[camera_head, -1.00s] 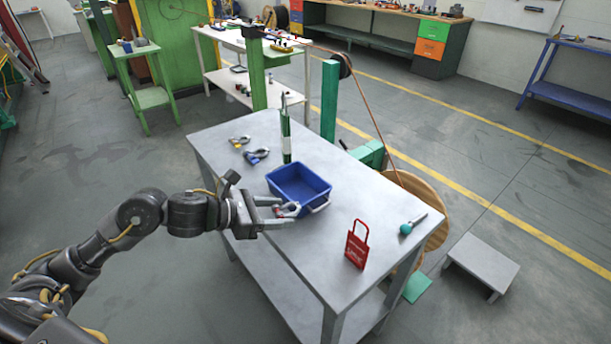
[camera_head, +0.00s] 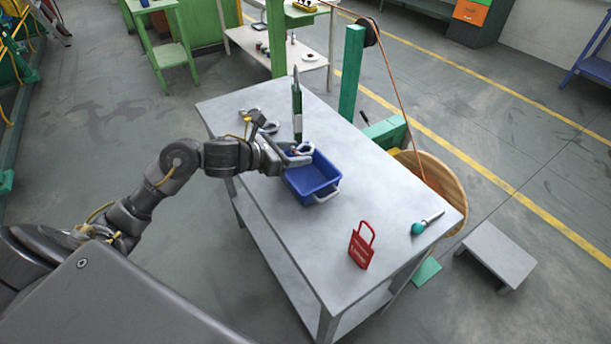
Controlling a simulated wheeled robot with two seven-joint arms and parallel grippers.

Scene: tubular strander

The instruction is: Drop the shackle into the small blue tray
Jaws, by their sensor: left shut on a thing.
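The small blue tray (camera_head: 318,189) sits on the grey table, with a pale handle on its near side. My left gripper (camera_head: 294,156) reaches in from the left and is shut on a silver shackle (camera_head: 305,149). The gripper and shackle are over the tray's far left rim; how high above it I cannot tell. The fingers partly hide the shackle. My right gripper is not in view.
A red lockout tag (camera_head: 361,246) and a teal-handled tool (camera_head: 427,222) are on the near right of the table (camera_head: 380,190). The tabletop between them and the tray is clear.

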